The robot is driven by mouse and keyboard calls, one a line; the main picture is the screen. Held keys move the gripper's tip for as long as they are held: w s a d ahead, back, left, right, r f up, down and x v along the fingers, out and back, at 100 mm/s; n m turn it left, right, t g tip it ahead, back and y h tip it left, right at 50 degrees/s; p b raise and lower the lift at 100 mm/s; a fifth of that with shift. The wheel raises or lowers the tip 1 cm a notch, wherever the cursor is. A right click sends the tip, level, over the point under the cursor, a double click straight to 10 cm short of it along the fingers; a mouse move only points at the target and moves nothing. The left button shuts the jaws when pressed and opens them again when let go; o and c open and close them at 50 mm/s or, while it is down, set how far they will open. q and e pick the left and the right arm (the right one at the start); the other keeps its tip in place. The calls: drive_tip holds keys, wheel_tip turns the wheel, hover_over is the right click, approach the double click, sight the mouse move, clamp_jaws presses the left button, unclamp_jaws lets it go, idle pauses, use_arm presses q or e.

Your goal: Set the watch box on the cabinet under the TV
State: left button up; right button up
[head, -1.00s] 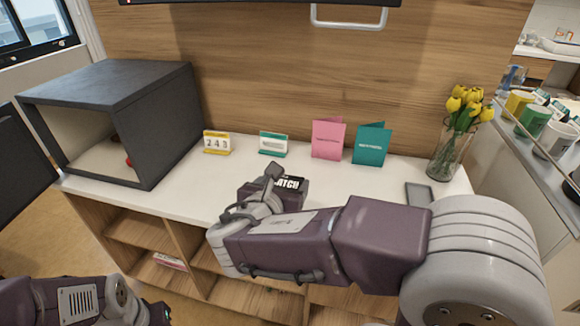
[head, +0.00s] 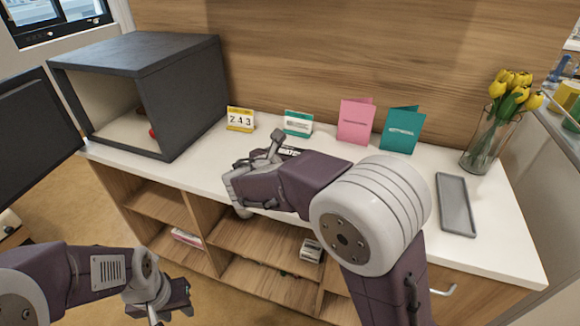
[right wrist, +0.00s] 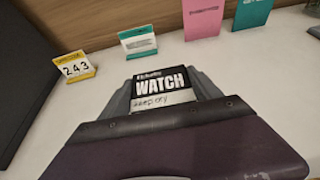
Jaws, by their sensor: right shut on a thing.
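The watch box (right wrist: 162,84), dark with a white-lettered WATCH label, is between the fingers of my right gripper (right wrist: 165,98). In the head view only a sliver of the watch box (head: 290,151) shows behind my right gripper (head: 268,158), which is shut on it. The box is at or just above the white top of the cabinet (head: 400,232); I cannot tell whether it touches. My left gripper (head: 172,298) is low at the left, in front of the cabinet and away from the box. Its finger opening is unclear.
A dark open-fronted box (head: 150,90) stands on the left of the top. A date block (head: 240,119), a green-edged card (head: 298,123), a pink card (head: 355,121) and a teal card (head: 401,129) line the back. A grey tray (head: 456,204) and tulip vase (head: 490,142) are right.

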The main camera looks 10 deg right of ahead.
drive_tip(key=shift+f+b, duration=0.85)
drive_tip(key=shift+f, duration=1)
drive_tip(key=o, duration=1.4)
drive_tip(key=shift+o, duration=0.2)
drive_tip(key=shift+r, duration=0.15)
drive_tip(key=shift+s+a+r+p, duration=0.2)
drive_tip(key=shift+s+r+p, duration=0.05)
drive_tip(key=shift+p, duration=0.1)
drive_tip(key=p+v, duration=0.3)
drive_tip(key=v, duration=0.7)
drive_tip(key=shift+s+r, duration=0.1)
drive_tip(key=shift+s+a+r, duration=0.1)
drive_tip(key=shift+s+a, duration=0.2)
drive_tip(key=shift+s, duration=0.15)
